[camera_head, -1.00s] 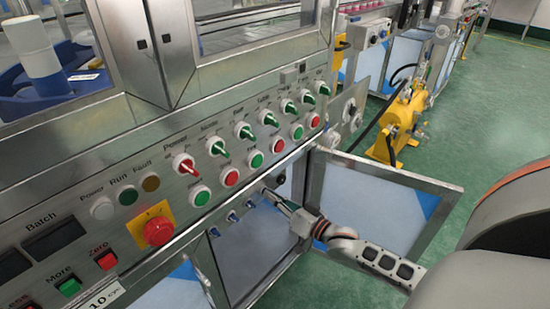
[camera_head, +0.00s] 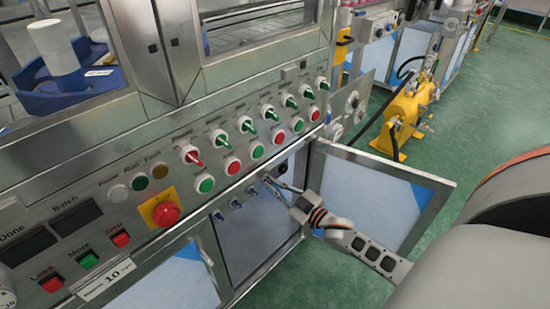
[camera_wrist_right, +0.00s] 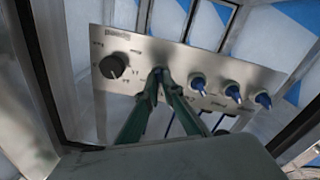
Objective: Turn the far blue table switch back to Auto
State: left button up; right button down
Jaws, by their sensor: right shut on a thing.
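A row of small blue switches is on the steel panel in the open cabinet, under the main control panel. Three show free in the wrist view, the nearest to my fingers being this blue switch (camera_wrist_right: 198,84); in the head view one blue switch (camera_head: 236,204) is left of my gripper. My right gripper (camera_head: 269,182) is at the far end of the row. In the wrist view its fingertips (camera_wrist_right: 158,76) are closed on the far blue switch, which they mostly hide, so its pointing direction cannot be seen. My left gripper is not in view.
A black knob (camera_wrist_right: 113,66) is just left of my fingers in the wrist view. The open cabinet door (camera_head: 375,190) stands close to my right arm. Above are rows of red and green controls and a red emergency button (camera_head: 165,213).

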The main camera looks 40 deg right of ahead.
jog(key=n, duration=0.4)
jog(key=shift+f, duration=0.1)
dwell(0.6)
jog(key=c, duration=2.2)
grip_release()
jog(key=shift+s, duration=0.1)
jog(key=s, duration=0.8)
jog(key=s+d, duration=0.1)
jog(key=s, duration=0.3)
jog(key=shift+a, duration=0.1)
